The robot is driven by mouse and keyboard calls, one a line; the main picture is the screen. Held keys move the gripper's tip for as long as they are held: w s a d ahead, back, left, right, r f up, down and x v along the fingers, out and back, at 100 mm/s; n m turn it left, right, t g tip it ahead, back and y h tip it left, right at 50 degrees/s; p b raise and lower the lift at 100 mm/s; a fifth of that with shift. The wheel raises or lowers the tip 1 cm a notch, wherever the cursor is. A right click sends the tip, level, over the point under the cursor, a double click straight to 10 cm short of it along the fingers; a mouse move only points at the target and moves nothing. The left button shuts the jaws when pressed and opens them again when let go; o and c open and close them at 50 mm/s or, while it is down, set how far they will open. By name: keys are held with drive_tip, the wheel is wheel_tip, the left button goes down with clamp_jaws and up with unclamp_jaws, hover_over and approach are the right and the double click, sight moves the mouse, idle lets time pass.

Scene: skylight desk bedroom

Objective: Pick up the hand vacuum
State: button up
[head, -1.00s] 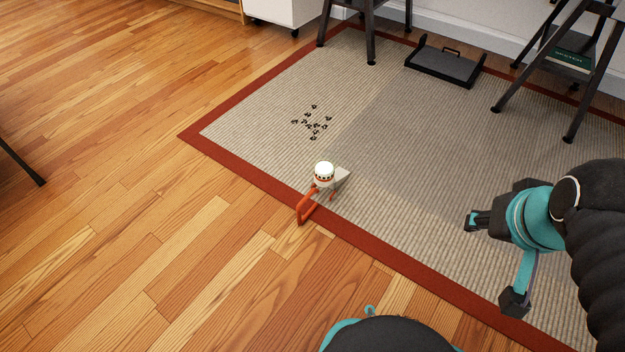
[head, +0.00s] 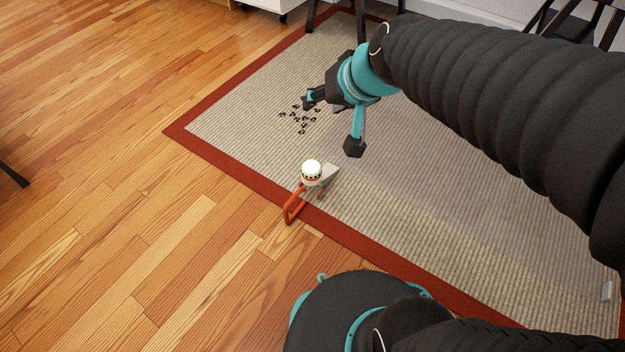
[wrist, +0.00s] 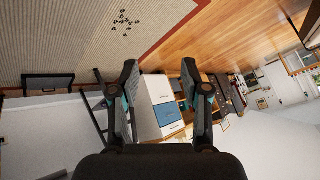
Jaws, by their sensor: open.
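The hand vacuum (head: 312,173) is a small white and orange tool with an orange handle (head: 293,207). It rests at the red border of the rug, its handle reaching toward the wood floor and its grey nozzle over the rug. My gripper (head: 331,124) is open and empty, above the rug and higher in the head view than the vacuum, apart from it. In the wrist view my gripper's two fingers (wrist: 160,80) are spread with nothing held between them. The vacuum is not visible in the wrist view.
A grey rug (head: 400,220) with a red border lies on the wood floor (head: 110,200). Small dark pieces (head: 303,118) lie on the rug near my gripper. Dark furniture legs (head: 361,20) stand at the back. The floor left of the vacuum is clear.

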drive_tip(key=w+a+m+t+y+p, duration=0.1)
drive_tip(key=w+a+p, duration=0.1)
drive_tip(key=w+a, duration=0.6)
drive_tip(key=w+a+f+m+h+p, duration=0.1)
drive_tip(key=w+a+f+m, duration=0.2)
drive_tip(key=w+f, duration=0.6)
drive_tip(key=m+g+h+p, duration=0.4)
drive_tip(key=g+h+p, duration=0.1)
drive_tip(key=h, duration=0.3)
approach(295, 193)
drive_tip(key=shift+b+x, duration=1.25)
drive_tip(key=shift+x, duration=4.3)
drive_tip(key=shift+r, duration=0.1)
